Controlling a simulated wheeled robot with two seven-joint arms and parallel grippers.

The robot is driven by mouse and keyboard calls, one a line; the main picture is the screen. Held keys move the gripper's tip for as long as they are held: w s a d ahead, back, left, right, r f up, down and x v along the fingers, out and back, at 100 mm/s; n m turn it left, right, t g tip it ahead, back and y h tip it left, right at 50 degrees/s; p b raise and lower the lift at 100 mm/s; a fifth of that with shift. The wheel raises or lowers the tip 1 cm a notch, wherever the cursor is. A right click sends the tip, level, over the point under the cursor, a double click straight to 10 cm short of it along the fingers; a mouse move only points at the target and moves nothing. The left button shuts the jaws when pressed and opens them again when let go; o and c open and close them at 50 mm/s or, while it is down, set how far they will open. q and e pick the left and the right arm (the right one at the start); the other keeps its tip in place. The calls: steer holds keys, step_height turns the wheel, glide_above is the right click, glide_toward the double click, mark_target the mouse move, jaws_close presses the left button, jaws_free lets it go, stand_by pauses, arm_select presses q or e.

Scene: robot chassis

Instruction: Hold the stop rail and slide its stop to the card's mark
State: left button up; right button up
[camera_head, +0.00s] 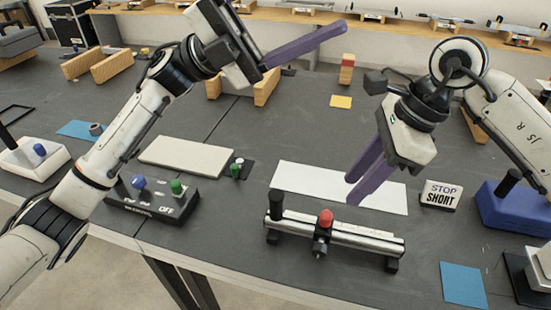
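The stop rail (367,240) is a silvery bar on dark feet at the front of the table, with a black upright handle (277,205) at its left end. Its stop (322,235), a dark slider with a red knob, sits about mid-rail. The white card (441,194) reads "STOP SHORT" and stands right of the rail. My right gripper (352,191) has purple fingers pointing down-left above the rail's far side, apart and empty. My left gripper (344,27) is raised at the top, pointing right, away from the rail; its fingers overlap in view, so its opening is unclear.
A white sheet (300,180) lies behind the rail. A black switch box (150,205) with blue and green knobs stands to the left. A blue block (515,208) with a black handle is at the right, with a blue sheet (462,284) in front of it.

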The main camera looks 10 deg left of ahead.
arm_select(q)
steer(key=w+d+f+m+t+y, duration=0.1)
steer(key=w+d+m+t+y, duration=0.1)
steer(key=w+d+y, duration=0.15)
steer(key=m+g+y, duration=0.2)
steer(key=m+y, duration=0.4)
steer(key=y, duration=1.4)
glide_above(276, 222)
steer(key=w, duration=0.1)
step_height(276, 222, down, 33)
steer(key=shift+a+r, duration=0.15)
step_height(276, 222, down, 10)
steer(key=shift+f, duration=0.1)
steer(key=shift+c, duration=0.4)
steer(key=c, duration=1.3)
